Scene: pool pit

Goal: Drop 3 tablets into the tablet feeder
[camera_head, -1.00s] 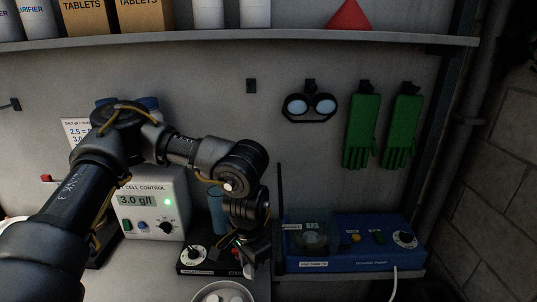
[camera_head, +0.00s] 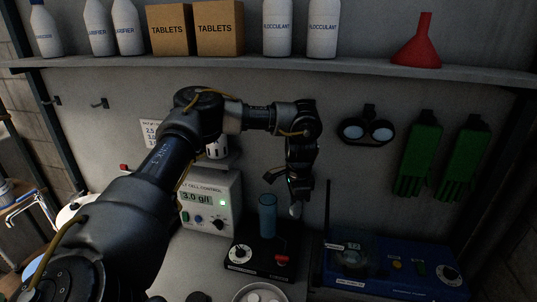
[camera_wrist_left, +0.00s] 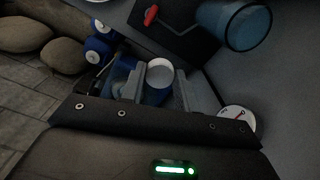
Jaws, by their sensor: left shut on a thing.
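My left gripper (camera_head: 295,207) is shut on a white tablet (camera_wrist_left: 160,74). It holds the tablet in the air just right of the blue beaker (camera_head: 267,214). In the left wrist view the tablet sits between the grey fingertips (camera_wrist_left: 158,88), with blue equipment below. A dish (camera_head: 238,293) with several white tablets (camera_head: 262,296) is at the bottom edge, partly cut off. A clear round chamber (camera_head: 350,258), which looks like the tablet feeder, is on the blue dosing pump unit (camera_head: 400,276), right of the gripper and lower. My right gripper is not in view.
The beaker stands on a black stirrer (camera_head: 262,257). A thin dark post (camera_head: 327,225) rises between gripper and chamber. The white cell control box (camera_head: 212,203) is left. A shelf (camera_head: 290,70) with bottles and tablet boxes runs above; goggles (camera_head: 367,127) and green gloves (camera_head: 420,160) hang right.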

